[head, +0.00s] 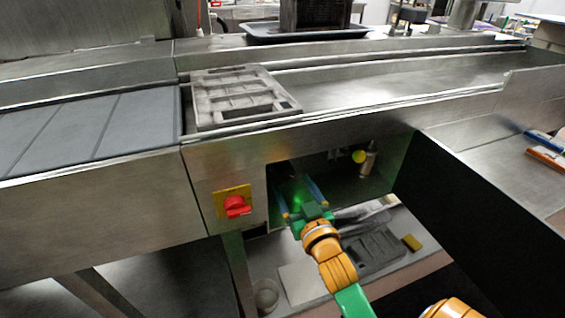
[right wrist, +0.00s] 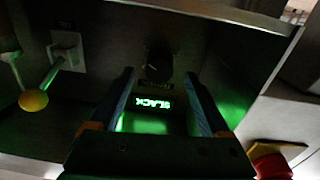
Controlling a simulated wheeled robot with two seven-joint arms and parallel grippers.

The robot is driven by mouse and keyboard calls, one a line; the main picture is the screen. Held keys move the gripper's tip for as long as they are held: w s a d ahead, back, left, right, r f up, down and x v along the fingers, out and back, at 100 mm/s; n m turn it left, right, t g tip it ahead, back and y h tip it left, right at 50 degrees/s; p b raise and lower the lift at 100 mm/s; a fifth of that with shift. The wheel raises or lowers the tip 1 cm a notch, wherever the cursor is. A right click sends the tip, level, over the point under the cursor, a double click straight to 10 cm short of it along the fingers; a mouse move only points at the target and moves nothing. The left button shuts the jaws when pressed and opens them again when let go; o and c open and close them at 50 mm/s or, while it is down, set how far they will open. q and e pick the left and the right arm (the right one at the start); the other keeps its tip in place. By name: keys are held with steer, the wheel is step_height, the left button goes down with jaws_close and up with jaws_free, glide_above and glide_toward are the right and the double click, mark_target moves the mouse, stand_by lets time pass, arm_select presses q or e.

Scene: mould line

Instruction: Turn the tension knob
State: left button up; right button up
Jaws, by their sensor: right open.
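The tension knob (right wrist: 158,64) is a dark round knob on a dark recessed panel in the right wrist view. A small plate sits below it, and under that a lit green display (right wrist: 153,102) reads SLACK, upside down in this view. My right gripper (right wrist: 159,76) is open, with its two blue-sided fingers on either side of the display and the tips pointing towards the knob. Nothing shows between the fingers. In the head view my right gripper (head: 294,187) reaches into the opening under the conveyor; the knob cannot be made out clearly there. My left gripper is not in view.
A yellow-ball lever (head: 358,157) stands right of the gripper inside the opening. A red switch on a yellow plate (head: 236,204) is on the front panel to the left. A grey mould (head: 241,96) lies on the conveyor above. A lower shelf holds dark parts (head: 372,251).

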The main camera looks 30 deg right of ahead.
mark_target(288, 175)
steer(key=x, duration=0.5)
steer(key=shift+s+a, duration=0.1)
steer(key=shift+s, duration=0.1)
steer(key=shift+c, duration=1.1)
jaws_close()
steer(key=shift+r, duration=0.1)
